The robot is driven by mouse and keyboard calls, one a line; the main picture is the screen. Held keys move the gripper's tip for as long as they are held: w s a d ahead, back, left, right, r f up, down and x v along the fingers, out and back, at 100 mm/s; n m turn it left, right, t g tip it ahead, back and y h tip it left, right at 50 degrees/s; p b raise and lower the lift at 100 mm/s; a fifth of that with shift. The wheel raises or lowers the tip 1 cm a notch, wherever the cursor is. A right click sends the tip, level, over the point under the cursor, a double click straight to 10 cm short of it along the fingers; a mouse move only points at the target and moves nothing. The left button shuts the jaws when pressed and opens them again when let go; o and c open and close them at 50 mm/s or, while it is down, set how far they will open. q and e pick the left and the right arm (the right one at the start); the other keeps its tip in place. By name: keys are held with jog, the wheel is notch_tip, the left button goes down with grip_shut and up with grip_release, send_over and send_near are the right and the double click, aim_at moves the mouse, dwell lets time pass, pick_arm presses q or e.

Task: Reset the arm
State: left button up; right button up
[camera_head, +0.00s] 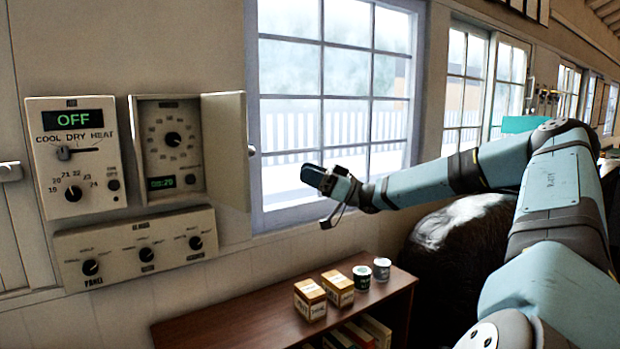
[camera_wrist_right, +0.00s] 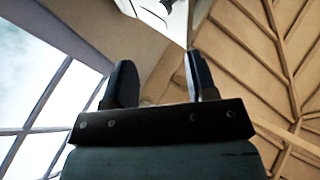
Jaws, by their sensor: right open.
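My right arm (camera_head: 440,183) is blue-grey with dark bands. It reaches in from the right and stretches across the front of the window, above the low shelf. My right gripper (camera_head: 325,192) is at its left end, apart from the wall panels and to the right of the open cover. In the right wrist view the two dark fingers of the right gripper (camera_wrist_right: 161,78) stand apart with nothing between them. My left arm and gripper do not show.
On the wall are a thermostat reading OFF (camera_head: 76,160), a dial box (camera_head: 170,150) with its cover (camera_head: 226,150) swung open, and a panel with knobs (camera_head: 140,250). Below, a brown shelf (camera_head: 240,325) carries two small boxes and two cups. A window (camera_head: 335,95) is behind the gripper.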

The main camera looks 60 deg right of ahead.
jog(key=shift+s, duration=0.1)
dwell(0.5)
jog(key=w+a+f+g+p, duration=0.2)
jog(key=w+a+f+g, duration=0.1)
jog(key=a+f, duration=0.95)
jog(key=w+a+f+g+p, duration=0.2)
jog(key=w+a+f, duration=0.2)
jog(key=a+f, duration=0.9)
jog(key=s+a+f+g+h+p, duration=0.1)
jog(key=s+a+f, duration=0.3)
jog(key=a+f, duration=0.4)
jog(key=s+a+f+p, duration=0.2)
jog(key=s+a+f, duration=0.2)
jog(key=a+f, duration=0.4)
jog(key=s+a+f+m+g+h+p, duration=0.1)
jog(key=s+a+f+h, duration=0.2)
jog(key=s, duration=0.3)
jog(key=s+a+f+m+g+h+p, duration=0.1)
jog(key=s+a+f+m+h+p, duration=0.1)
jog(key=s+a+f+h, duration=0.2)
jog(key=s+a, duration=0.1)
jog(key=s, duration=0.1)
jog(key=shift+s+a+f+g, duration=0.15)
jog(key=shift+s+a+g, duration=0.05)
jog(key=shift+s+g, duration=0.1)
